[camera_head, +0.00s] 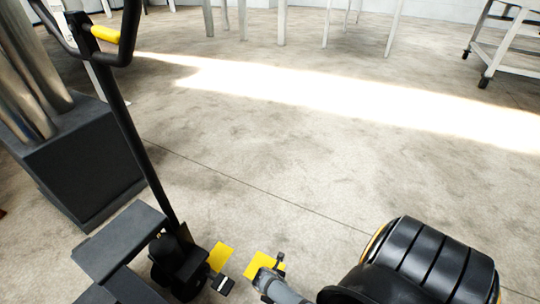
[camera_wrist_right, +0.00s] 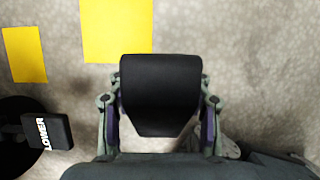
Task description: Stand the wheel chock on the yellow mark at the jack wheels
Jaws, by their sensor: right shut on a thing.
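The black wheel chock (camera_wrist_right: 160,85) is between the fingers of my right gripper (camera_wrist_right: 160,103), which is shut on it. In the head view my right gripper (camera_head: 271,272) is over the lower middle, and the chock is hard to make out there. A yellow floor mark (camera_head: 260,262) lies partly behind the gripper; in the wrist view it shows at the top (camera_wrist_right: 116,28), beyond the chock. A second yellow patch (camera_head: 221,256) lies to its left, beside the jack; it also shows in the wrist view (camera_wrist_right: 25,54). The chock's height above the floor is unclear. My left gripper is not in view.
The pallet jack (camera_head: 181,262) stands at the left with its long handle (camera_head: 140,140) upright and leaning. Its black LOWER pedal (camera_head: 222,284) is close left of my right gripper. A dark block (camera_head: 80,160) stands behind. The middle floor is clear.

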